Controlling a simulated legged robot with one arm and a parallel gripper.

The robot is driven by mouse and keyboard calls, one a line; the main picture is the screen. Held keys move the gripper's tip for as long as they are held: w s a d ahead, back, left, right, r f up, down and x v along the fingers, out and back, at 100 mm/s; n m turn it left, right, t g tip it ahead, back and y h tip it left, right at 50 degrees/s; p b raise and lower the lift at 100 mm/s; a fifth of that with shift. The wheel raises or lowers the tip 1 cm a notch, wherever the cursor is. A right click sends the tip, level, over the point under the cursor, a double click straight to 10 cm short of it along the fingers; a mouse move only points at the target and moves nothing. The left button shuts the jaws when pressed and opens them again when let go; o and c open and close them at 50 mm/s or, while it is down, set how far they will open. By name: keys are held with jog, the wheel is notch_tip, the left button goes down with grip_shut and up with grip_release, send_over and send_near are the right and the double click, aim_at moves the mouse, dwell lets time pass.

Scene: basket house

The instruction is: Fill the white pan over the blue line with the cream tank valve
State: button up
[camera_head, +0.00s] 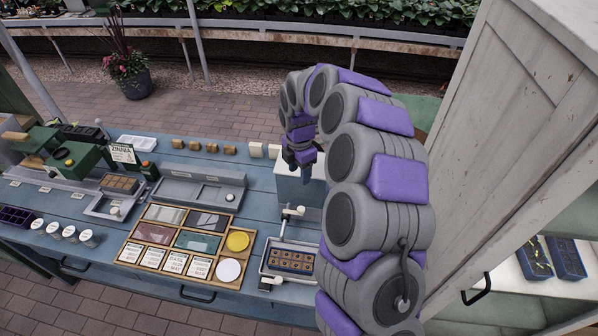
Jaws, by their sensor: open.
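The white pan (264,262) sits on the blue bench at its front right, with a dark tray of several brown cells (291,261) inside it. I cannot make out a blue line on it. A pale blue-grey tank with a light top (289,184) stands behind the pan, partly hidden by my arm. A cream valve handle (293,211) sticks out in front of the tank, above the pan's back edge. My gripper (304,172) is open and points down at the tank's top, behind and above the valve. It appears empty and apart from the valve.
A wooden tray with cards and coloured tiles (187,243) lies left of the pan. A grey trough (194,190) and a green machine (72,158) stand farther left. Small blocks (229,149) line the bench's back. A pale wooden cabinet (520,130) closes off the right side.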

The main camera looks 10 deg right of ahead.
jog(key=shift+r+p, duration=1)
jog(key=shift+r, duration=1.25)
jog(key=shift+p, duration=0.35)
notch_tip(320, 180, up, 17)
jog(key=shift+a+r, duration=0.15)
jog(key=shift+w, duration=0.1)
